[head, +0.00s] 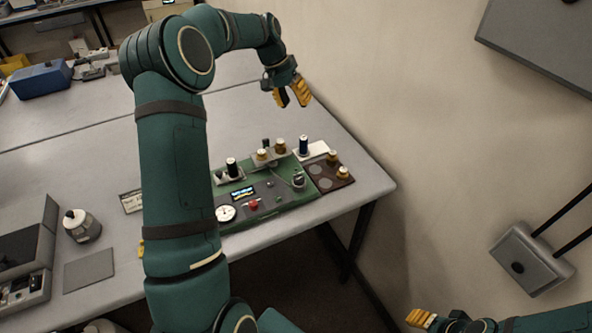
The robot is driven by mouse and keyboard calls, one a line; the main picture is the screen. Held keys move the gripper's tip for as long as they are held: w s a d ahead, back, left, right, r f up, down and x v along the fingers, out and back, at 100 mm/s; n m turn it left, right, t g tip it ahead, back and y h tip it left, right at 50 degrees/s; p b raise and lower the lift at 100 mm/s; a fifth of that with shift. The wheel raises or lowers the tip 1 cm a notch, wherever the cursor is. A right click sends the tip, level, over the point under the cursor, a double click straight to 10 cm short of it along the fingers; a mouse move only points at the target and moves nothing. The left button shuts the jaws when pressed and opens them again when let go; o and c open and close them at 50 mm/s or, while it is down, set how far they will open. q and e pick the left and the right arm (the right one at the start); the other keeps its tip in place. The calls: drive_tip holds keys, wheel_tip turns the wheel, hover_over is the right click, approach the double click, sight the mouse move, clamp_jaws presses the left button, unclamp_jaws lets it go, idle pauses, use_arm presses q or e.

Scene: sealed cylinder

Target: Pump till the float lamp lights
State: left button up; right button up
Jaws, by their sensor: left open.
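A green panel (275,208) lies on the grey table near its right corner. It carries a round white gauge (225,213), a small lit display (242,194), a red knob (253,205) and a small upright cylinder (298,180). I cannot make out which part is the pump or the float lamp, or whether a lamp is lit. My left gripper (292,94) is open and empty above the table, behind the panel and apart from it. My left arm hides part of the panel's left side. My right gripper (421,318) is low at the bottom right, away from the table.
Brass-topped weights (343,172) and dark-blue-topped pieces (303,145) stand on or around the panel and a brown tray (325,177). A grey jar (80,225) and a flat grey pad (89,269) lie left. A blue box (40,79) is far left. A wall closes the right.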

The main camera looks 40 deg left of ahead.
use_arm(q)
clamp_jaws()
idle(1.1)
